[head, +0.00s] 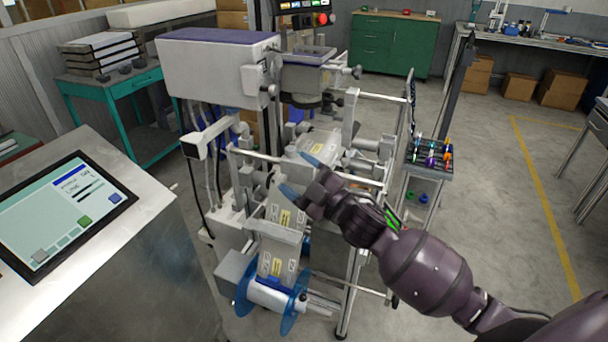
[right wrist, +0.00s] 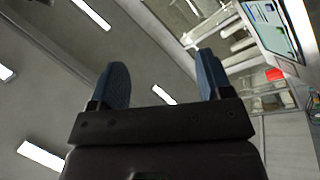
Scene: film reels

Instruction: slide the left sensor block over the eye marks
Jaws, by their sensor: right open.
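My right gripper (head: 300,176) is open, its two blue fingertips apart above the film web of the machine. In the right wrist view its fingers (right wrist: 160,82) also stand apart with nothing between them. The pale film web (head: 287,218) carries repeated printed labels and runs down to a reel with blue discs (head: 242,297). The small eye marks are too fine to make out. I cannot tell for sure which part is the left sensor block; small grey fittings around the web are partly hidden by my right gripper. My left gripper is not in view.
The machine has a white cabinet (head: 215,75) and metal cross bars close to my right gripper. A control panel with a screen (head: 65,212) stands at the left. Open floor lies farther right.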

